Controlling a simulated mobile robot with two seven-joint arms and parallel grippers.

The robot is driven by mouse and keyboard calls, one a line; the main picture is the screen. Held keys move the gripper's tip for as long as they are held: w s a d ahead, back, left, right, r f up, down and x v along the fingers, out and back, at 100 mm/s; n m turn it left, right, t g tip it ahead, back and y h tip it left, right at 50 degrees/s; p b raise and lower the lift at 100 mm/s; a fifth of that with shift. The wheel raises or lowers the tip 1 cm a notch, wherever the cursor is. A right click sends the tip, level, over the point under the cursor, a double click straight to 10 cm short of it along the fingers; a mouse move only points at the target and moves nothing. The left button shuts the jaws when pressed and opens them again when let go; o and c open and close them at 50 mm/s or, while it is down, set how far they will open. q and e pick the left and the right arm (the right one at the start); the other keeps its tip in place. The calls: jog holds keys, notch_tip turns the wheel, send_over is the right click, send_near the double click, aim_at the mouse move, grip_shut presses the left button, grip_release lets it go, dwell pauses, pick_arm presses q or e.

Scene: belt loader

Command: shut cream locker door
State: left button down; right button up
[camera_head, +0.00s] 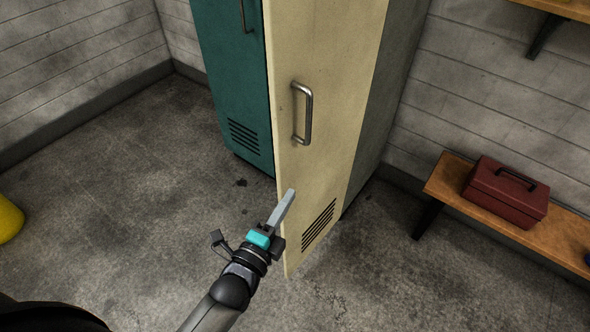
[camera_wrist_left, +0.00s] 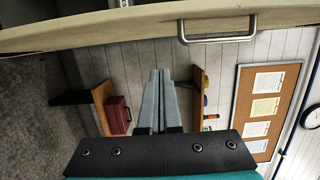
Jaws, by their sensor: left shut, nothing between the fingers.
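The cream locker door (camera_head: 325,55) stands open in the head view, its left edge swung out in front of the teal locker beside it. It has a metal bar handle (camera_head: 308,115) and a slotted vent near the bottom. My left gripper (camera_head: 289,194) is shut and empty, in front of the door's lower part, below the handle. I cannot tell whether it touches the door. In the left wrist view the door (camera_wrist_left: 90,32) runs across the top with its handle (camera_wrist_left: 218,38). The shut fingers (camera_wrist_left: 160,75) point past it. My right gripper is out of view.
A teal locker (camera_head: 233,75) stands left of the cream one. A wooden bench (camera_head: 447,180) with a red toolbox (camera_head: 505,193) is at the right wall, below a shelf (camera_head: 565,8). A yellow object (camera_head: 8,218) is at the left edge. The floor between is clear.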

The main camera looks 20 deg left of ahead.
pick_arm(q)
jog(key=w, duration=0.3)
jog(key=w+a+b, duration=0.1)
jog(key=w, duration=0.3)
jog(key=w+a, duration=0.1)
jog(key=w, duration=0.3)
jog(key=shift+w+a+f, duration=0.1)
jog(key=shift+w+a, duration=0.05)
jog(key=shift+w, duration=0.1)
jog(key=shift+a, duration=0.15)
